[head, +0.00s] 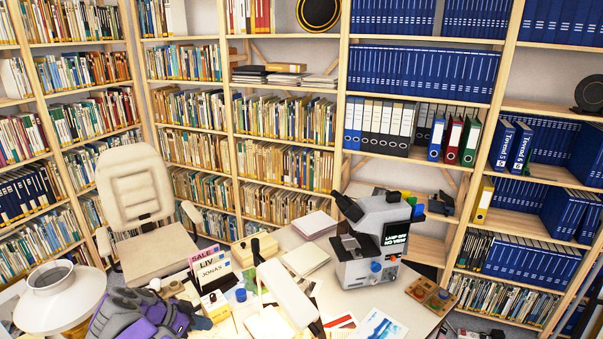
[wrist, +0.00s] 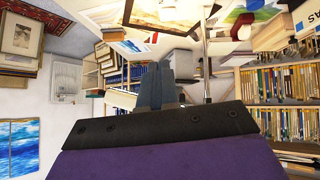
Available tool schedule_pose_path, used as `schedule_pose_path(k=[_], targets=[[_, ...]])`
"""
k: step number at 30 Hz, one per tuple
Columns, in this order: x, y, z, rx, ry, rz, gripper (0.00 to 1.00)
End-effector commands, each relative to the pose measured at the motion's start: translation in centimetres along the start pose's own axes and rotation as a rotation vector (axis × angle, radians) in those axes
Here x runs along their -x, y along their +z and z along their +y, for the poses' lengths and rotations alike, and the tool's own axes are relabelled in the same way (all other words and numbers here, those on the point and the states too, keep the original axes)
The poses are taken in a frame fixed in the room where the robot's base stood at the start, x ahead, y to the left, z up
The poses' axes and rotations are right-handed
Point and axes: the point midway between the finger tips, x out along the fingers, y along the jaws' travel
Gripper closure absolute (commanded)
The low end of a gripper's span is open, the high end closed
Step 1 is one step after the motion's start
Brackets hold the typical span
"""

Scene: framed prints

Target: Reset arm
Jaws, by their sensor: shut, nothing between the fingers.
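My gripper (head: 196,318), purple and dark grey, is at the bottom left of the head view, close over the left part of the cluttered desk (head: 395,302). In the wrist view, its purple and black part (wrist: 160,125) fills the bottom of the picture. The gripper is shut and nothing is held in it. Whether it touches anything on the desk cannot be told.
A microscope (head: 372,240) stands on the desk's right part. A beige chair (head: 145,215) is behind. Full bookshelves (head: 340,120) line the walls.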

Motion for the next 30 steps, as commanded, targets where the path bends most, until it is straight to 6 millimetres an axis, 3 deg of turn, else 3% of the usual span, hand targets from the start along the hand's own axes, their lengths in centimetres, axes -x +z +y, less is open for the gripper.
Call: schedule_pose_path(k=[11, 17, 23, 30], targets=[[-0.7, -4.1, 0.9, 0.085, 0.026, -0.017, 1.00], [-1.5, -8.0, 2.5, 0.157, 0.055, -0.040, 1.00], [-2.8, -13.7, 6.2, 0.263, 0.094, -0.095, 1.00], [-4.5, -19.2, 12.6, 0.388, 0.129, -0.192, 1.00]])
